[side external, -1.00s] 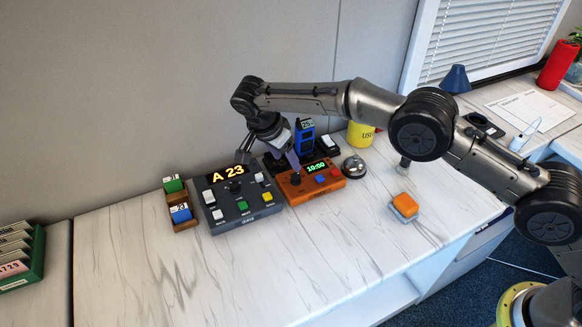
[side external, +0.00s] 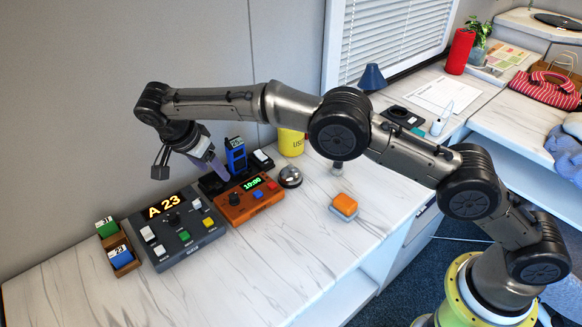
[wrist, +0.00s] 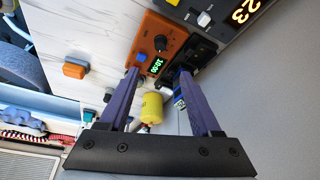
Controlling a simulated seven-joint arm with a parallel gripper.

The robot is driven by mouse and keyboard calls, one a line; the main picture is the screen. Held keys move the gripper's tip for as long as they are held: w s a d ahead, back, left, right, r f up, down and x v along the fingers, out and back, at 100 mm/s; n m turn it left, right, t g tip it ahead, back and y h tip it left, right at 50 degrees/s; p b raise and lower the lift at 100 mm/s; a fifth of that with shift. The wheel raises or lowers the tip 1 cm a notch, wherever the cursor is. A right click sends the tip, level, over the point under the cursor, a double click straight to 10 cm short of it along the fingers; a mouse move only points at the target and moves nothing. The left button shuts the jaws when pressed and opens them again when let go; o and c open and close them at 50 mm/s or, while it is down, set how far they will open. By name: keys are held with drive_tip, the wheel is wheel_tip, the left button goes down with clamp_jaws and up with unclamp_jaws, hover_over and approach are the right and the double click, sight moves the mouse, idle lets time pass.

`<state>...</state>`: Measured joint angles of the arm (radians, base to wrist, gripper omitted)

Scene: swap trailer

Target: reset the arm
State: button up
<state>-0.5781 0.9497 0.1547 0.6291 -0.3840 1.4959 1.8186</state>
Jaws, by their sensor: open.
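My gripper (wrist: 158,72) is open, with nothing between its two purple fingers. In the side external view it hangs above the back of the counter, over the orange timer box (side external: 247,203) and the black holder beside it. The timer box reads 10:00 and has a dark knob and coloured buttons. To its left is the dark grey console (side external: 186,243) with the display A 23. My gripper appears clear of both. My arm reaches in from the right, bent high over the counter.
A ticket holder (side external: 123,270) stands left of the console. A blue device (side external: 236,155), a yellow cup (side external: 291,142), a bell (side external: 290,177) and an orange-topped block (side external: 343,206) stand to the right. The wall is close behind. The counter's front (side external: 240,290) is clear.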

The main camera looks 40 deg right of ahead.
drive_tip(key=d+r+m+t, duration=0.1)
drive_tip(key=d+r, duration=0.4)
drive_tip(key=r, duration=0.3)
drive_tip(key=d+r+m, duration=0.1)
drive_tip(key=d+r, duration=0.3)
drive_tip(key=r, duration=0.4)
drive_tip(key=s+d+r+n+t+y, duration=0.1)
drive_tip(key=s+d+r+t+y, duration=0.1)
drive_tip(key=s+d+r, duration=1.05)
drive_tip(key=s+d+f+n, duration=0.1)
drive_tip(key=s+d+n, duration=0.15)
drive_tip(key=s, duration=0.55)
drive_tip(key=s+d+f+n, duration=0.2)
drive_tip(key=s+d, duration=0.1)
drive_tip(key=s, duration=0.6)
drive_tip(key=s+a+f+n+t+y, duration=0.1)
drive_tip(key=s+f+n+y, duration=0.1)
drive_tip(key=s+f+n, duration=0.7)
drive_tip(key=shift+f+n, duration=0.55)
drive_tip(key=shift+f, duration=1.25)
